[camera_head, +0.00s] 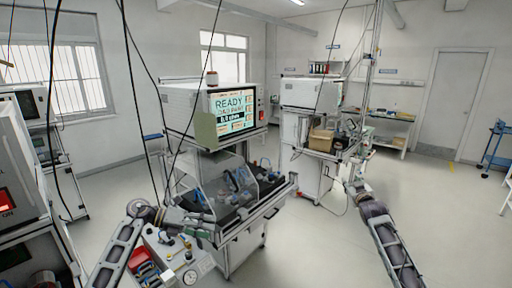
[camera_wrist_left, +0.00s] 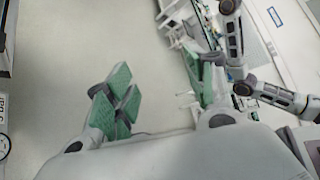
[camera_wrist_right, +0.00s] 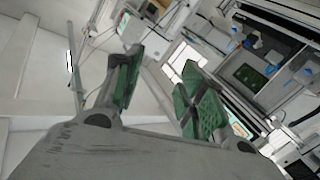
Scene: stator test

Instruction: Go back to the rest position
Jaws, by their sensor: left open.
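My left arm comes in from the left in the head view and reaches in front of the test station; its gripper is small and hard to make out there. In the left wrist view my left gripper (camera_wrist_left: 160,92) has its green pads wide apart, with nothing between them. My right arm rises at the right of the head view over open floor, its far end near the middle. In the right wrist view my right gripper (camera_wrist_right: 162,92) has its green pads apart, with no object between them. No part is held in either gripper.
A test station with a screen (camera_head: 233,111) reading READY LOAD PART stands at centre, with a clear cover (camera_head: 222,190) over its dark bed. A second station (camera_head: 312,93) with a cardboard box (camera_head: 321,139) stands behind. The floor (camera_head: 455,215) at right is clear.

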